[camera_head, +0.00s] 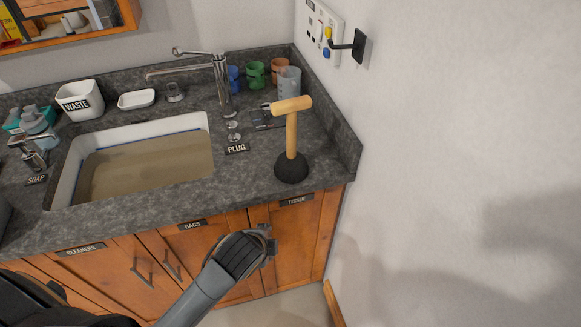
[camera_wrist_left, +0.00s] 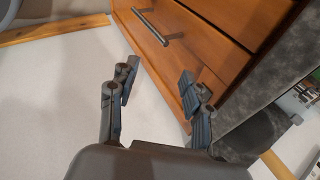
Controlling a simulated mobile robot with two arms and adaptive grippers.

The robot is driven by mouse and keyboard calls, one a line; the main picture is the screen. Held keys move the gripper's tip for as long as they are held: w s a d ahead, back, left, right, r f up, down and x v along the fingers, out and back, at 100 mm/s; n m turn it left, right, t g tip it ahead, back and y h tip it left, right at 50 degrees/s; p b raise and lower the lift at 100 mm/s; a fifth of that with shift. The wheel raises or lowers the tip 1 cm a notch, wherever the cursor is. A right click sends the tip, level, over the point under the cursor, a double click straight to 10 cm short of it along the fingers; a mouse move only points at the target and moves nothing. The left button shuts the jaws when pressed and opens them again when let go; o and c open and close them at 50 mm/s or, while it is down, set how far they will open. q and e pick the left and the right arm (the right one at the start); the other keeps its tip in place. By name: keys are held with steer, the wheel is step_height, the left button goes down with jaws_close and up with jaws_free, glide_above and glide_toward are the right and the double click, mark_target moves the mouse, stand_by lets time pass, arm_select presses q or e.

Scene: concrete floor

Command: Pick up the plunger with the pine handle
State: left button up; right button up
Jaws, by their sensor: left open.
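The plunger stands upright near the counter's right front corner, with a pale pine T-shaped handle (camera_head: 292,130) and a black rubber cup (camera_head: 291,168). In the left wrist view, a dark rounded shape (camera_wrist_left: 253,135) with a tan shaft beside it appears to be the plunger, partly cut off at the frame edge. My left gripper (camera_head: 268,242) is in front of the cabinet doors, below and slightly left of the plunger. In the left wrist view its fingers (camera_wrist_left: 160,95) are spread with nothing between them. My right gripper is not in view.
The sink (camera_head: 140,165) lies left of the plunger, with a faucet (camera_head: 220,80) behind. Several coloured cups (camera_head: 289,80) stand at the counter's back right. The wall (camera_head: 450,150) rises close on the right. The counter's front edge lies between gripper and plunger.

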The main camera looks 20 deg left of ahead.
arm_select(q)
steer(key=w+d+r+m+t, duration=0.1)
steer(key=w+r+m+t, duration=0.15)
steer(key=r+m, duration=0.45)
steer(key=w+d+r+m+t, duration=0.1)
steer(key=w+r+m+t, duration=0.15)
steer(key=r+m, duration=0.4)
steer(key=m+t+y, duration=0.1)
steer(key=m+t, duration=0.1)
steer(key=m, duration=0.5)
glide_toward(290, 139)
steer(key=x, duration=0.6)
steer(key=shift+w+r+b, duration=0.1)
steer(key=shift+r+b, duration=0.05)
steer(key=shift+b, duration=0.2)
steer(key=shift+x, duration=2.75)
steer(key=shift+c, duration=0.2)
jaws_close()
